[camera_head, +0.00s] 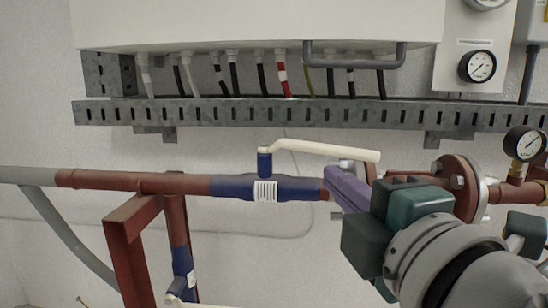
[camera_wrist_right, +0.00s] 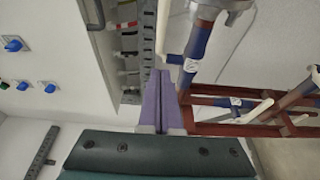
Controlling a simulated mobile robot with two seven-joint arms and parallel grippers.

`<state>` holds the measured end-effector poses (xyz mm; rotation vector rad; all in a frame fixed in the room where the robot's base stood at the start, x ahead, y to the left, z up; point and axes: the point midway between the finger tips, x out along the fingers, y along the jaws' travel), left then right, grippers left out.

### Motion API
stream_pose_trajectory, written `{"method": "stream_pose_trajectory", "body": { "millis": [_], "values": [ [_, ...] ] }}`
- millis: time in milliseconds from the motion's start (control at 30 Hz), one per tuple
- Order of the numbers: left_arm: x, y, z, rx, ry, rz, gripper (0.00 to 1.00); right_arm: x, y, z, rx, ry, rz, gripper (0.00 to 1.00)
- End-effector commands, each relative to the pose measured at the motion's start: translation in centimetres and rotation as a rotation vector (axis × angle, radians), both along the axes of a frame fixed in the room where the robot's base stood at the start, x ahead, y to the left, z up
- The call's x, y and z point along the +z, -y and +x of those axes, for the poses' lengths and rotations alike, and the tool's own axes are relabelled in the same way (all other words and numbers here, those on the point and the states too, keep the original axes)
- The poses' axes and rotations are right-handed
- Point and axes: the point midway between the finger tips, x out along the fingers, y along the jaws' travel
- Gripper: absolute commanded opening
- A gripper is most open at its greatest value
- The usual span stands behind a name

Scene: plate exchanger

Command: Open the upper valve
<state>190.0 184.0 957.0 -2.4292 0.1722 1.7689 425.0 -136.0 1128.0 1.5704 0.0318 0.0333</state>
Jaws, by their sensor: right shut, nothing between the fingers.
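The upper valve (camera_head: 262,188) is a blue body on the horizontal red-brown pipe, with a white label. Its white lever (camera_head: 325,149) runs from a blue stem to the right, roughly along the pipe. In the right wrist view the lever (camera_wrist_right: 163,28) shows just beyond the fingertips, with the blue valve body (camera_wrist_right: 198,42) beside it. My right gripper (camera_head: 332,178) comes in from the right with its purple fingers shut and empty. In the head view its tips appear below the lever's right half, in front of the pipe; they also show in the wrist view (camera_wrist_right: 160,74). No contact is visible.
A lower blue valve (camera_head: 181,262) sits on the vertical pipe beside a red-brown frame (camera_head: 128,245). A pipe flange (camera_head: 460,185) and gauge (camera_head: 524,144) stand at the right. A slotted metal rail (camera_head: 230,112) and white cabinet (camera_head: 200,22) are above; wall space between rail and lever is clear.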

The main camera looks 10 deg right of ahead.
Motion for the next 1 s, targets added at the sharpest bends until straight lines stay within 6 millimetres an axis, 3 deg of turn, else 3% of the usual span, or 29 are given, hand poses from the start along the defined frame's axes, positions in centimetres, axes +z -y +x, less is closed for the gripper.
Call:
{"method": "stream_pose_trajectory", "body": {
  "millis": [200, 400, 1000],
  "values": [
    [0.4, 0.1, 0.0, 0.002, 0.001, -0.004, 0.5, 0.1, -0.2, 4.8, -0.001, 0.002, -0.001, 0.0],
    [0.7, 0.2, 0.1, 0.006, 0.002, -0.01, 0.5, 0.1, 1.6, 7.2, -0.002, 0.001, -0.004, 0.0],
    [0.6, 0.2, 0.0, 0.006, 0.001, -0.008, 0.5, -0.1, 3.0, 8.1, 0.002, -0.002, -0.001, 0.0]
  ]
}}
